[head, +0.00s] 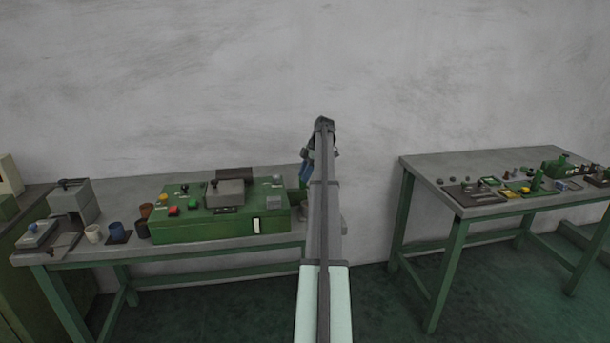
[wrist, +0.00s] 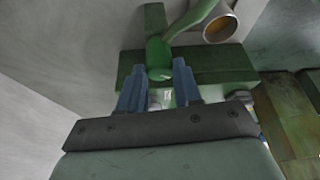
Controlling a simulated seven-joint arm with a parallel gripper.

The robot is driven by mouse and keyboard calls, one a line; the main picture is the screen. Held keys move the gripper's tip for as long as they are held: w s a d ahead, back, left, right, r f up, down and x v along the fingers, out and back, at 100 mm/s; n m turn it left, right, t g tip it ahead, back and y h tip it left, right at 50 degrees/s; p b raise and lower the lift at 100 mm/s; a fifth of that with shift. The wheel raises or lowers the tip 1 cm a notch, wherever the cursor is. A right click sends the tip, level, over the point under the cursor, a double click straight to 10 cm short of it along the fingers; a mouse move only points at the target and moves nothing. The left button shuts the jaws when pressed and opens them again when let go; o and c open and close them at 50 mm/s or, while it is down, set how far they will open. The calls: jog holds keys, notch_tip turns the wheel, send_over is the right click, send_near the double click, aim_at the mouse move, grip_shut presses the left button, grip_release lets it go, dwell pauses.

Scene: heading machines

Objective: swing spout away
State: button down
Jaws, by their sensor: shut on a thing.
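In the wrist view the green spout (wrist: 160,55) has a thick rounded end and a curved arm running up to the right. My gripper (wrist: 157,70) has its two blue fingers on either side of the thick end and is shut on it. In the head view my gripper (head: 306,165) is mostly hidden behind my own arm, at the right end of the green machine (head: 190,229). The spout cannot be made out in that view.
A round metal-rimmed opening (wrist: 220,29) with a tan inside lies beside the spout arm. A second bench (head: 425,168) with small parts stands right. The wall is close behind.

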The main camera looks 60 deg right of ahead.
jog(key=shift+w+d+n+g+y, duration=0.15)
jog(key=shift+n+g, duration=0.25)
jog(key=shift+n, duration=0.7)
jog(key=shift+a+n+g+y, duration=0.15)
jog(key=shift+n+g, duration=0.25)
jog(key=shift+n, duration=0.7)
jog(key=shift+d, duration=0.1)
jog(key=c, duration=0.8)
grip_release()
jog(key=shift+r, duration=0.1)
jog(key=shift+d+r, duration=0.15)
jog(key=shift+r, duration=0.05)
jog(key=s+d, duration=0.1)
jog(key=d, duration=0.3)
jog(key=s+d, duration=0.1)
jog(key=d, duration=0.3)
jog(key=s+d, duration=0.1)
jog(key=d, duration=0.2)
jog(key=shift+d+r, duration=0.2)
jog(key=shift+d, duration=0.2)
